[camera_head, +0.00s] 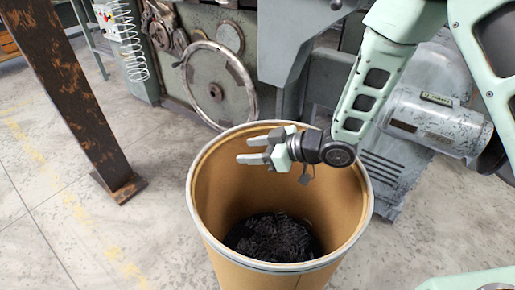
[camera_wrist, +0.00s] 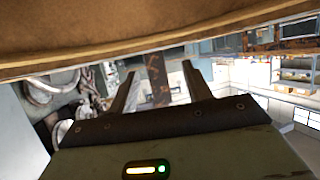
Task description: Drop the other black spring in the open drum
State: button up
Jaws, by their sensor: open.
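The open drum (camera_head: 205,215) is a tall tan fibre drum with a metal rim, standing in the middle of the head view. A heap of black springs (camera_head: 272,238) lies on its floor; single springs cannot be told apart. My gripper (camera_head: 238,150) is over the drum's mouth, near the rear rim, pointing left. Its two fingers are apart with nothing between them. In the wrist view the empty fingers of my gripper (camera_wrist: 160,76) also stand apart, with part of the drum (camera_wrist: 120,35) across the top. No black spring shows outside the drum.
A rusty steel post (camera_head: 75,95) stands at the left. The grey-green machine with a handwheel (camera_head: 220,85) is behind the drum, and a grey motor (camera_head: 435,122) is at the right. A white coiled cable (camera_head: 130,45) hangs at the back left.

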jog(key=shift+d, duration=0.1)
jog(key=p+v, duration=0.2)
jog(key=v, duration=1.5)
jog(key=shift+r+p, duration=0.25)
jog(key=shift+p, duration=0.05)
